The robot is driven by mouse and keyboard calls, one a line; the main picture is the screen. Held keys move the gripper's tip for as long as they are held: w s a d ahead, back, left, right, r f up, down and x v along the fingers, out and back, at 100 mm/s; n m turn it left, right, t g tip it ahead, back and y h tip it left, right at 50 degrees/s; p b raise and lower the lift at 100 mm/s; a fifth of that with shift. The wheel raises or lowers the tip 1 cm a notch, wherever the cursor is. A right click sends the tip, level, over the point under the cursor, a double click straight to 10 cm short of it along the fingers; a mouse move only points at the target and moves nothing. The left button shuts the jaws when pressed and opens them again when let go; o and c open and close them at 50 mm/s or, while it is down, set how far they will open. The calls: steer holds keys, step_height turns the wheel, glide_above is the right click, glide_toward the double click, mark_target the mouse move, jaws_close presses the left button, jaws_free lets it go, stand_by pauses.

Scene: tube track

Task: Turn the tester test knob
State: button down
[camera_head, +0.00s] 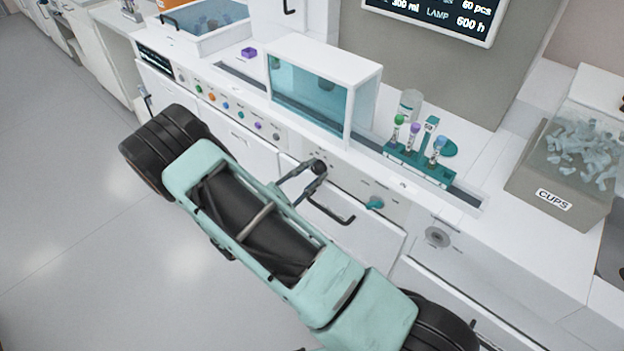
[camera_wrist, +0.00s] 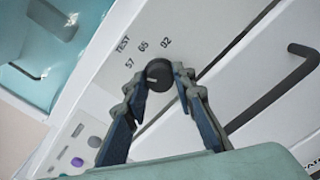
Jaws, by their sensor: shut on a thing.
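The tester test knob (camera_wrist: 158,74) is a round dark knob on the white front panel, in the wrist view. Printed labels, TEST and several numbers, stand in an arc around its upper left side. A small pale mark shows on the knob's face; which label it points to I cannot tell. My gripper (camera_wrist: 157,82) is shut on the knob, with one fingertip on its left side and one on its right. In the head view my gripper (camera_head: 303,178) reaches the panel below the glass-fronted box, and its fingers partly hide the knob.
The glass-fronted tester box (camera_head: 312,91) stands on the counter above. A teal rack (camera_head: 420,167) with capped tubes is to its right. A teal knob (camera_head: 374,203) and a dark drawer handle (camera_head: 331,212) are close by. Coloured buttons (camera_head: 226,105) line the panel to the left.

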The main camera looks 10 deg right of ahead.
steer(key=m+b, duration=0.5)
steer(key=shift+w+d+f+m, duration=0.1)
steer(key=shift+d+m, duration=0.1)
steer(key=shift+m, duration=0.1)
steer(key=m+b, duration=0.2)
steer(key=m, duration=0.1)
steer(key=shift+r+b, duration=0.2)
steer(key=shift+b, duration=0.2)
steer(key=shift+r, duration=0.1)
steer(key=c, duration=1.6)
jaws_free()
steer(key=shift+w+d, duration=0.1)
steer(key=shift+f, duration=0.2)
